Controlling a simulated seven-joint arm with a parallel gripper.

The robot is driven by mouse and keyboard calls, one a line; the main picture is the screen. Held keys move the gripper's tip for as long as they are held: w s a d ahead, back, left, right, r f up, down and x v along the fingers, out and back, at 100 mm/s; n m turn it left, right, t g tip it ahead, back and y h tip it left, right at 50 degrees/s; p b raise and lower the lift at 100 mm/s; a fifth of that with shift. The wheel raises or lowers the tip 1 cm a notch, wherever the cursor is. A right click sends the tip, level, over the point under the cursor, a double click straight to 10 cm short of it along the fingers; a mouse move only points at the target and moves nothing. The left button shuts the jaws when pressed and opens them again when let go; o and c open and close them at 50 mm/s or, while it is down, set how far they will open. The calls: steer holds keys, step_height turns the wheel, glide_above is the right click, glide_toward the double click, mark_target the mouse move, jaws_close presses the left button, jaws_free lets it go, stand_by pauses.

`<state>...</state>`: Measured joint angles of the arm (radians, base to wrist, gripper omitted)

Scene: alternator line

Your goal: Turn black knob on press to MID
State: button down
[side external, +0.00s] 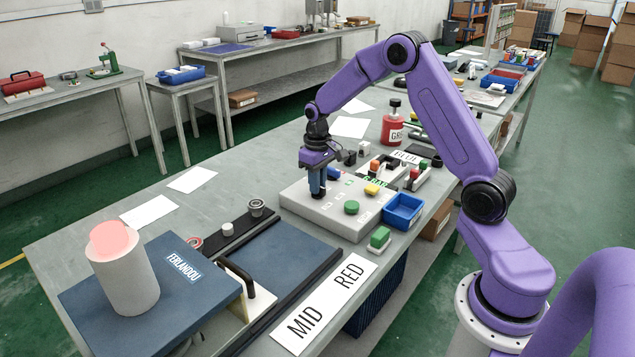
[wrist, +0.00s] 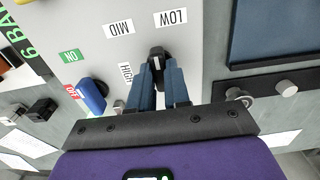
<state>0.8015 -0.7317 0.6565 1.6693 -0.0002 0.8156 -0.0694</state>
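The black knob (wrist: 157,56) sits on the light grey control panel (side external: 300,206), with the printed labels LOW (wrist: 171,18), MID (wrist: 119,27) and HIGH (wrist: 126,72) around it. In the wrist view its visible end lies nearest LOW. My gripper (wrist: 158,72) points down over the panel with its two blue fingers on either side of the knob, seemingly closed against it. In the side view my gripper (side external: 317,188) is low at the panel's back left, and the fingers mostly hide the knob.
The panel also has a blue switch (wrist: 92,95) beside ON and OFF labels, and a green button (side external: 351,207). A blue bin (side external: 403,211) stands right of it. A blue press plate with a white cylinder (side external: 128,283) is at front left. A MID/RED sheet (side external: 325,303) lies in front.

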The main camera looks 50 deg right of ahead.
steer(key=shift+n, duration=0.3)
steer(key=n, duration=0.4)
steer(key=shift+n, duration=2)
steer(key=c, duration=1.1)
jaws_free()
steer(key=shift+r, duration=0.1)
step_height(320, 180, up, 17)
steer(key=shift+r, duration=0.15)
